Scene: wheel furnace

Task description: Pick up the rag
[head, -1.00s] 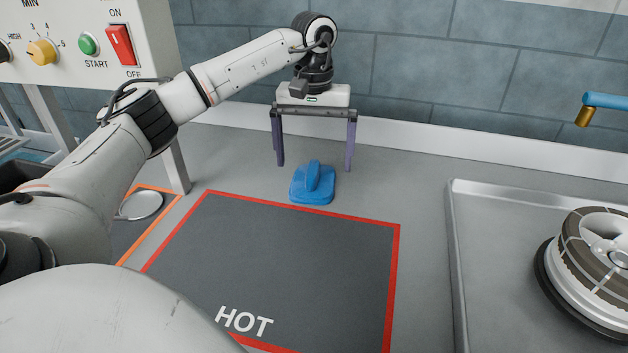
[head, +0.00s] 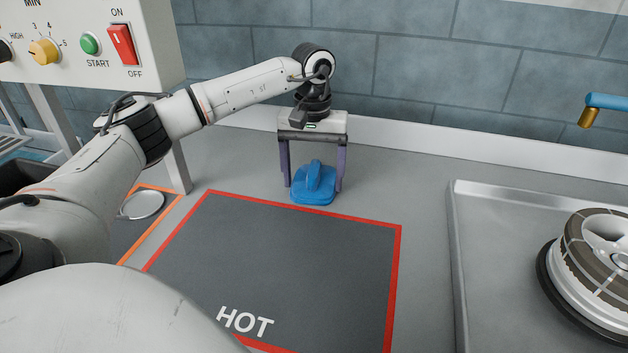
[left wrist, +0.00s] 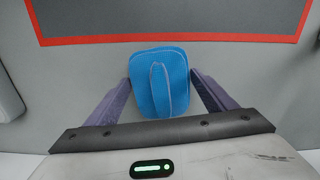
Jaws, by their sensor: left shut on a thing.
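The blue rag (head: 314,186) lies on the grey counter just behind the red-bordered HOT mat, with a raised fold along its middle. It also shows in the left wrist view (left wrist: 160,82). My left gripper (head: 313,188) points down over it, with one purple finger on each side. The rag still rests on the counter. My right gripper is in none of the views.
The dark HOT mat (head: 290,260) lies in front of the rag. A metal tray (head: 456,260) with a wheel (head: 600,255) stands at the right, under a blue pipe with a brass tip (head: 590,112). A control panel (head: 90,45) is at the upper left. The wall is close behind.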

